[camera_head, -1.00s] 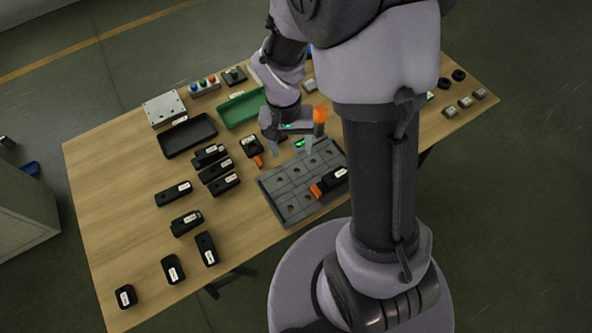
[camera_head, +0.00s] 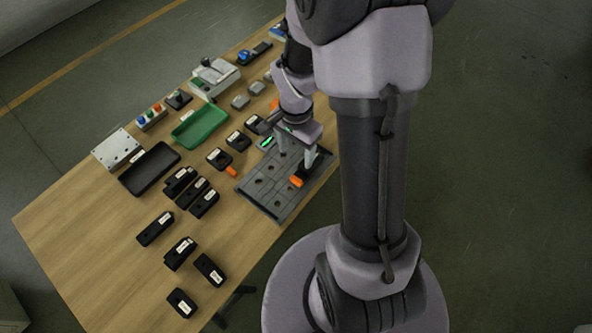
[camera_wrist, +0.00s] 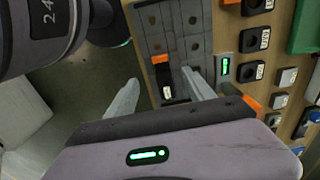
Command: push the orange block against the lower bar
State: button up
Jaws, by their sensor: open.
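The orange block (camera_head: 296,182) lies on the grey holed plate (camera_head: 262,204), near its right side in the head view. In the wrist view the orange block (camera_wrist: 160,59) touches the end of a black block with a white label (camera_wrist: 167,88). My gripper (camera_head: 297,158) is open, with its fingers pointing down over the plate. In the wrist view the orange and black blocks show between my open fingers (camera_wrist: 160,77); I cannot tell whether a finger touches them. In the head view my gripper partly hides the black block. I cannot make out which part is the lower bar.
Several black labelled blocks (camera_head: 189,187) stand left of the plate. A black tray (camera_head: 149,170), a green tray (camera_head: 199,126) and a button box (camera_head: 151,117) lie farther back. Another orange piece (camera_head: 231,171) lies beside the plate. The table's lower left is bare wood.

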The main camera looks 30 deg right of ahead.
aim_at(296, 179)
notch_tip(296, 179, down, 13)
jog(key=b, duration=0.4)
jog(key=shift+b, duration=0.3)
jog(key=shift+c, duration=0.2)
grip_shut()
